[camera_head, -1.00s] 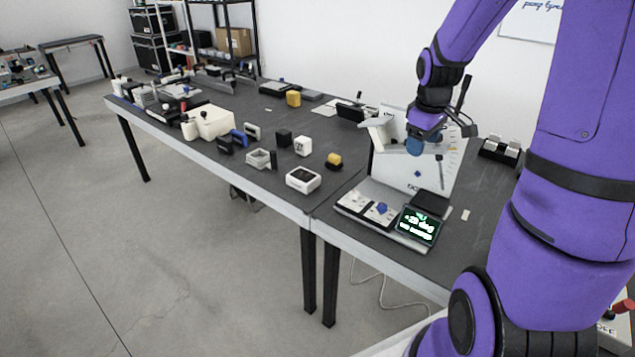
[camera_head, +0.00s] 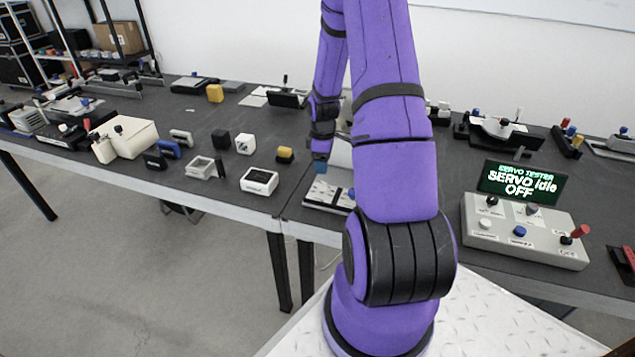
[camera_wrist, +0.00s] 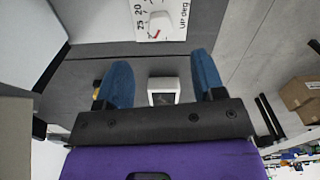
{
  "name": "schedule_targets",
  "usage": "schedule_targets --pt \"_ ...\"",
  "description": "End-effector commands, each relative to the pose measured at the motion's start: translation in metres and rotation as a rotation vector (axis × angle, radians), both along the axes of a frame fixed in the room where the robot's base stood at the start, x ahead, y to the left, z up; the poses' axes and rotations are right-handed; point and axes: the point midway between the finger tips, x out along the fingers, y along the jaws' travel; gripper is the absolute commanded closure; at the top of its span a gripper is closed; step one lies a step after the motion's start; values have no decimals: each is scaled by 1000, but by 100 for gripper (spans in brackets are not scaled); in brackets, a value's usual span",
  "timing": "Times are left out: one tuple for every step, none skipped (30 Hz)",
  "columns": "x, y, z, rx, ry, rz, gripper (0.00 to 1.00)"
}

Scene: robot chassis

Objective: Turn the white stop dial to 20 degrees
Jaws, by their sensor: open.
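The white stop dial (camera_wrist: 159,20) is at the top of the wrist view, a round knob with a red mark on its lower side. It sits on a white panel (camera_wrist: 180,36) printed with "20", "25" and "UP deg". The exact reading is unclear. My gripper (camera_wrist: 162,60) is open, with its two blue fingers wide apart, below the dial in the picture and apart from it. Nothing is between the fingertips. In the head view my gripper (camera_head: 320,166) shows small beside a mostly hidden white upright board (camera_head: 341,152). My arm hides the dial there.
A servo tester (camera_head: 525,232) with a lit screen (camera_head: 521,184) reading "SERVO idle OFF" is on the right.

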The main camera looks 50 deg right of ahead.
Motion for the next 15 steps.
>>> schedule_targets --pt "0 1 -10 3 3 1 37" --pt "0 1 -15 3 3 1 37" --pt "0 1 -23 3 3 1 37" --pt "0 1 -28 2 2 1 37" --pt "0 1 -33 2 4 1 37" --pt "0 1 -40 2 4 1 37" --pt "0 1 -45 2 2 1 37" --pt "0 1 -50 2 4 1 37" --pt "0 1 -56 2 4 1 37" --pt "0 1 -60 2 2 1 37" --pt "0 1 -64 2 2 2 37" --pt "0 1 -68 2 2 2 37" --pt "0 1 -71 1 2 2 37" --pt "0 1 -74 1 2 2 37" --pt "0 1 -77 0 1 2 37"
